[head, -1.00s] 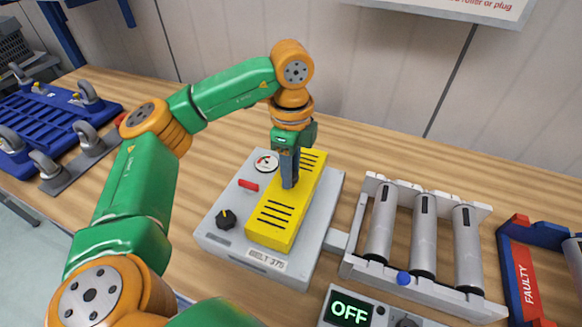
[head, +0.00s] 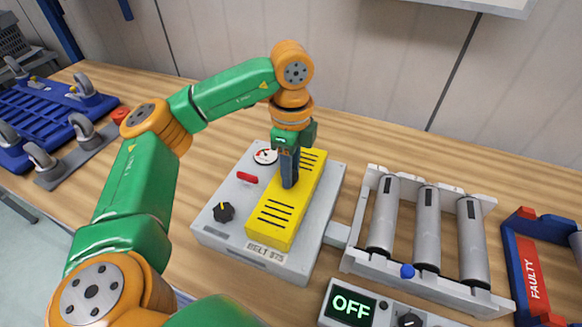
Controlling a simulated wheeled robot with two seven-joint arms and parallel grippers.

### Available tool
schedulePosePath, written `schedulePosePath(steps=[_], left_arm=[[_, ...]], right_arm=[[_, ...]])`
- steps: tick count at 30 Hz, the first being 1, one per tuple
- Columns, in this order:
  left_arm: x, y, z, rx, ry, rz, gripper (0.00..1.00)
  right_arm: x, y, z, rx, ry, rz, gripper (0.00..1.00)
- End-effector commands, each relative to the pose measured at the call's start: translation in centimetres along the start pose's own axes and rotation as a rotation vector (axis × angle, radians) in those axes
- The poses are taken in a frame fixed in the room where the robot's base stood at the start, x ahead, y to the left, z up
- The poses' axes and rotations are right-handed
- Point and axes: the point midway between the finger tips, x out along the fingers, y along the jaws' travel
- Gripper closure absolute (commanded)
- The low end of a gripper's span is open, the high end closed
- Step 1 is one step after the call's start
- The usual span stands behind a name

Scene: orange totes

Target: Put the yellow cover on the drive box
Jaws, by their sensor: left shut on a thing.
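The yellow cover (head: 274,222) is a long box shape with dark slots. The drive box also bears a black knob (head: 223,212), a red handle (head: 247,177) and a round gauge (head: 265,157). My right gripper is not in view.
A roller frame (head: 425,230) with grey rollers stands right of the drive box. A control unit (head: 351,306) reading OFF is in front. A FAULTY rack (head: 530,266) is at far right, a blue caster tray (head: 40,125) at far left. Bare wood lies behind.

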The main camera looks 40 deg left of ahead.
Motion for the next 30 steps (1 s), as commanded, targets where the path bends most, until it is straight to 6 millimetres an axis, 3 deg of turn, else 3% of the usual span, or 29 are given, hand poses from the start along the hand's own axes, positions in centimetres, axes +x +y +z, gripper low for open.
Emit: schedulePosePath(steps=[11, 12, 15, 24, 26, 30], left_arm=[[0.5, 0.0, 0.0, 0.0, 0.0, 0.0, 1.0], [0.4, 0.0, 0.0, 0.0, 0.0, 0.0, 0.51], [0.4, 0.0, 0.0, 0.0, 0.0, 0.0, 0.26], [0.2, 0.0, 0.0, 0.0, 0.0, 0.0, 0.26], [-0.5, -0.1, -0.1, -0.001, 0.002, -0.004, 0.26], [-4.0, -0.1, -0.1, -0.001, 0.002, -0.005, 0.26]], right_arm=[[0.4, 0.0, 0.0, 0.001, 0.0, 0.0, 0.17], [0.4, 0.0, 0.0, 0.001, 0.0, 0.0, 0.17], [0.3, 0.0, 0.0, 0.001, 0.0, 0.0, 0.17], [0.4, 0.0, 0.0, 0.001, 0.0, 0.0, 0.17], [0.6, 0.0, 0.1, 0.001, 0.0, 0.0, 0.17], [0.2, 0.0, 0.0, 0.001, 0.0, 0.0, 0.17]])
